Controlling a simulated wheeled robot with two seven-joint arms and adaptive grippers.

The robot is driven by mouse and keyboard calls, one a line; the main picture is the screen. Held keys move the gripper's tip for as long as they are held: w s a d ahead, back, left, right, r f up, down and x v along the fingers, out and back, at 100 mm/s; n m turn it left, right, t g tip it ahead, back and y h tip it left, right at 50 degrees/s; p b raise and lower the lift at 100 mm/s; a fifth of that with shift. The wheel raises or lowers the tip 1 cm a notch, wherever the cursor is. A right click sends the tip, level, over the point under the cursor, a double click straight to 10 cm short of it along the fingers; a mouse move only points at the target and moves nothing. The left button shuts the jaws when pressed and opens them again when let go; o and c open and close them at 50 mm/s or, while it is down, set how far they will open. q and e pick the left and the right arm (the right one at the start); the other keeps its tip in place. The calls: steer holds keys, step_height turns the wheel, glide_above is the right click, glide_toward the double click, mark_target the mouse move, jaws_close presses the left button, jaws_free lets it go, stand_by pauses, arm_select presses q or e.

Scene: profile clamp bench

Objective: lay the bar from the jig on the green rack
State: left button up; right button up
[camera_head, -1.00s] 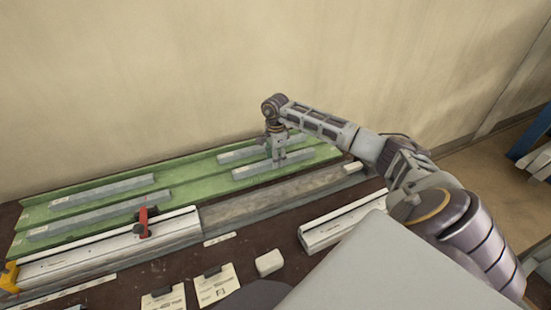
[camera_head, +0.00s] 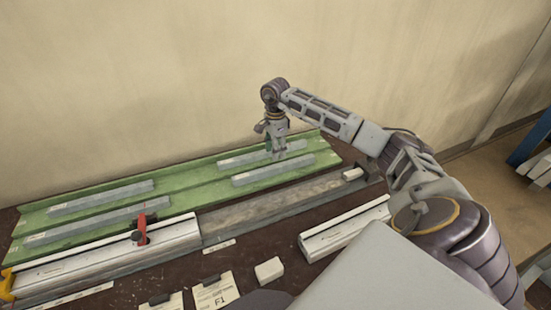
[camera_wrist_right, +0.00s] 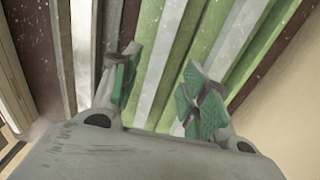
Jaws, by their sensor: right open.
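The green rack (camera_head: 190,182) lies along the wall with grey bars on it, two at the left and two at the right. The near right bar (camera_head: 290,168) lies flat on the rack, apart from the far right bar (camera_head: 240,158). My right gripper (camera_head: 278,156) is just above these two bars, open and empty. In the right wrist view its spread fingers (camera_wrist_right: 162,90) point down at the striped rack and bars. The jig's grey bed (camera_head: 275,203) in front of the rack looks bare. My left gripper is out of view.
A white rail (camera_head: 110,258) with a red clamp (camera_head: 142,228) stands at the front left. Another white rail (camera_head: 345,228) is at the right. A white block (camera_head: 269,270) and labelled cards (camera_head: 214,294) lie in front. The wall is close behind the rack.

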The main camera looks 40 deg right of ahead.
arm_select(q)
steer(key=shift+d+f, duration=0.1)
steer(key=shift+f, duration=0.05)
arm_select(e)
steer(key=shift+r, duration=2.4)
